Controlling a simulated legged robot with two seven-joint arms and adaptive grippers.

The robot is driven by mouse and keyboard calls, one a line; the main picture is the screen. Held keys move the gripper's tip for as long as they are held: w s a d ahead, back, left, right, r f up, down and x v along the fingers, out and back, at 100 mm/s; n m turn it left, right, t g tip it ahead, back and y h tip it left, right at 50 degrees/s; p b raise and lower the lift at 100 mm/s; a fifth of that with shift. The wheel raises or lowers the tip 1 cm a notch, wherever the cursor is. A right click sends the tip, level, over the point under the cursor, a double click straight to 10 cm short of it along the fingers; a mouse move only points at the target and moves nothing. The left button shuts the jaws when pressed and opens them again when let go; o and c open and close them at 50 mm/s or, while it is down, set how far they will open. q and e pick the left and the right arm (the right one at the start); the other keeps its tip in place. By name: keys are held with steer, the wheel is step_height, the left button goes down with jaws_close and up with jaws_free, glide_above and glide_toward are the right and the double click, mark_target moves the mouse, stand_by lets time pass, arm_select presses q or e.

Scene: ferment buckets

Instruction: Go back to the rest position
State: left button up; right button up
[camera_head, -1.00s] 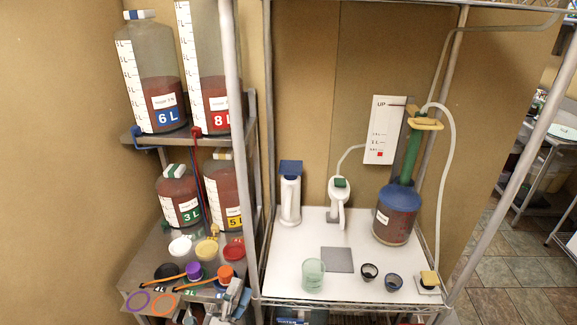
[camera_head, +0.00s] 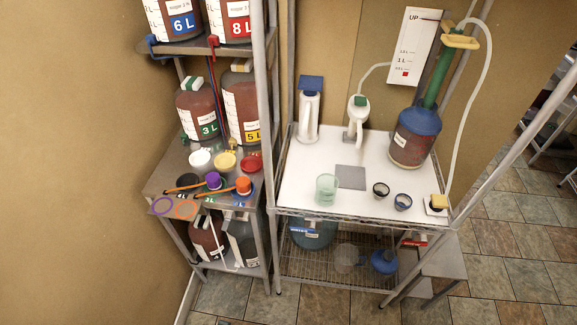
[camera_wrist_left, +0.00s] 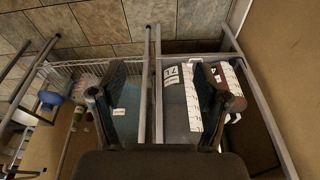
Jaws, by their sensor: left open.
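My left gripper (camera_wrist_left: 158,75) shows in the left wrist view, its two dark fingers spread with nothing between them but a shelf post in the background. A jug labelled 7 L (camera_wrist_left: 175,100) is seen beyond the right finger, and a blue-grey container (camera_wrist_left: 128,110) beyond the left finger. Neither gripper shows in the head view. My right gripper is not in any view.
A metal shelf rack (camera_head: 170,165) on the left holds several jugs and coloured caps. A white-topped wire table (camera_head: 310,190) holds a beaker (camera_head: 326,188), two small cups, a grey pad and a blue-topped bottle (camera_head: 414,138). Tiled floor (camera_head: 500,290) lies open at right.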

arm_select(q)
steer(key=s+f, duration=0.4)
steer(key=f, duration=0.9)
steer(key=s+f+g, duration=0.1)
steer(key=s+f, duration=0.2)
steer(key=f, duration=0.9)
steer(key=shift+s+a+f, duration=0.35)
steer(key=shift+s+a, duration=0.05)
steer(key=shift+a, duration=0.05)
